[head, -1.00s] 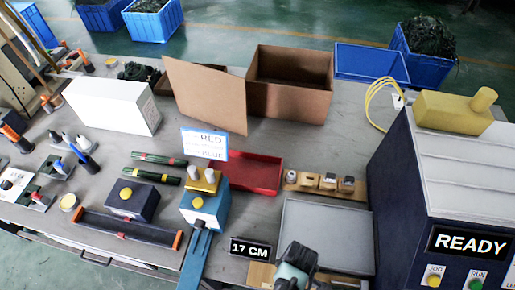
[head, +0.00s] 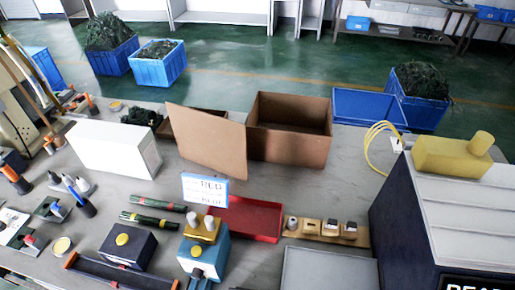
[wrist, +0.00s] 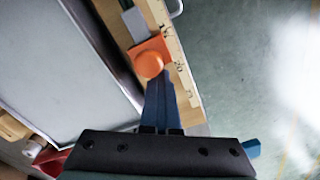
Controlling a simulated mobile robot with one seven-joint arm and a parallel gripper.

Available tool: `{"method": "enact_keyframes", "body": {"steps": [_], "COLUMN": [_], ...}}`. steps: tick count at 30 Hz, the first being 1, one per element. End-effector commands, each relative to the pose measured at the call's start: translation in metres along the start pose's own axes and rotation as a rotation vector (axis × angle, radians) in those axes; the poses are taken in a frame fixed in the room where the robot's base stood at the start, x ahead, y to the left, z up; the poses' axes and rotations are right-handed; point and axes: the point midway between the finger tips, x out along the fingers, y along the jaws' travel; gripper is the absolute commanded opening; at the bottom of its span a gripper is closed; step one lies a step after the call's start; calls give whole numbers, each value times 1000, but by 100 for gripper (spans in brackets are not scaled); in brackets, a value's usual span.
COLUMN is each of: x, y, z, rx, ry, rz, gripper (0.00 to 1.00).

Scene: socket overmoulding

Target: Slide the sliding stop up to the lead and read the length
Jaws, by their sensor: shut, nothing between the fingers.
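In the wrist view, an orange block with a round orange knob (wrist: 149,64), which looks like the sliding stop, sits on a wooden measuring board. A pale scale strip (wrist: 172,38) with dark marks runs along the board's edge. A grey piece (wrist: 135,22) lies beyond the stop on the board. My gripper (wrist: 156,84) is shut and empty, its dark blue fingers pointing at the knob. The tips are close to the stop; I cannot tell whether they touch it. I cannot make out the lead. The head view shows neither gripper nor measuring board.
A grey tray (wrist: 124,72) lies beside the board in the wrist view; its rim also shows in the head view (head: 284,262). A red tray (head: 262,236), an open cardboard box (head: 290,146) and a dark machine (head: 402,215) stand on the bench. Green floor lies beyond the board's edge.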

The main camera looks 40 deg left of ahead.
Motion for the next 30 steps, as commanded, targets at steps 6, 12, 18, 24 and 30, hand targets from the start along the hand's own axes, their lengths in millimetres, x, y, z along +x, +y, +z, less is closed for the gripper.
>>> {"method": "enact_keyframes", "body": {"steps": [6,12,18,24,30], "x": [0,-1,-1,-1,-12], "y": [1,0,-4,-6,-6], "z": [5,3,-4,-10,-10], "rx": [8,8,5,4,3], "ry": [-9,-9,-8,-5,-4], "rz": [3,3,2,2,2], "gripper": [0,0,0,0,0]}}
